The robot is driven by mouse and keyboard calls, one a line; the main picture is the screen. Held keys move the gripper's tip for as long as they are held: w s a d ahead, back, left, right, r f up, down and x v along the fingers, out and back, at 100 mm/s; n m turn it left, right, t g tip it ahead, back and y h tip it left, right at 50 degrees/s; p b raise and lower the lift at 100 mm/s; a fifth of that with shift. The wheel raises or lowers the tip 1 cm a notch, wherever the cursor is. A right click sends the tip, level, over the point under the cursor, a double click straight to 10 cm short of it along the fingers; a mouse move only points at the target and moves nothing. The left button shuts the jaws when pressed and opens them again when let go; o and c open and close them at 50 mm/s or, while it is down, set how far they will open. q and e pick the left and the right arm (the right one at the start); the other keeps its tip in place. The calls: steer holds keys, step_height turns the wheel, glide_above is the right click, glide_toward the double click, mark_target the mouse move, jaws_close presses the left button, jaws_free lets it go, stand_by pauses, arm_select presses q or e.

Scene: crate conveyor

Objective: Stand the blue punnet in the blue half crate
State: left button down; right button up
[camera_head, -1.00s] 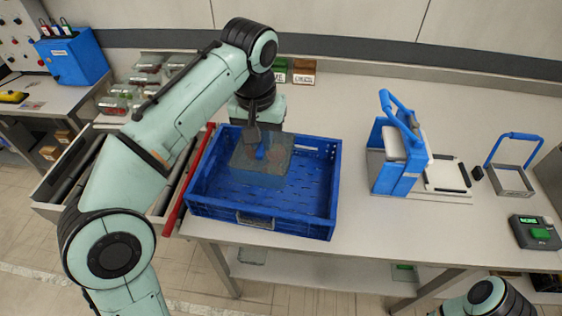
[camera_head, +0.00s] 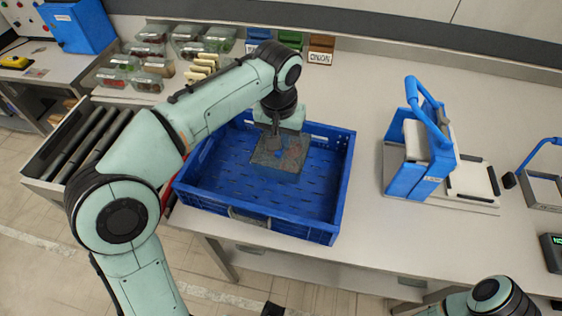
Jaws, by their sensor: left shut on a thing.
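The blue half crate (camera_head: 332,232) sits on the worktop at the centre of the head view, near its front edge. My left gripper (camera_head: 275,146) comes down from above and is shut on the punnet's top. The punnet looks upright. I cannot tell whether its base touches the crate floor. My right gripper is out of the picture; only part of my right arm shows at the bottom right.
A blue-handled device (camera_head: 413,160) stands right of the crate, with bare worktop between. Several clear punnets (camera_head: 150,50) are at the back left. A roller conveyor (camera_head: 85,140) lies left of the crate. Small coloured boxes (camera_head: 320,48) stand behind.

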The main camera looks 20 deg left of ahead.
arm_select(q)
step_height(320, 180, down, 7)
steer(key=shift+f+b, duration=0.15)
steer(key=shift+b, duration=0.45)
steer(key=shift+w+f, duration=0.1)
steer(key=c, duration=1.1)
jaws_free()
steer(key=shift+f, duration=0.1)
steer(key=r, duration=0.4)
steer(key=s+r+p, duration=0.1)
steer(key=r, duration=0.3)
steer(key=r+p, duration=0.1)
steer(key=r, duration=0.3)
steer(key=shift+s+d+r, duration=0.1)
steer(key=shift+s+r, duration=0.05)
steer(key=shift+s, duration=0.1)
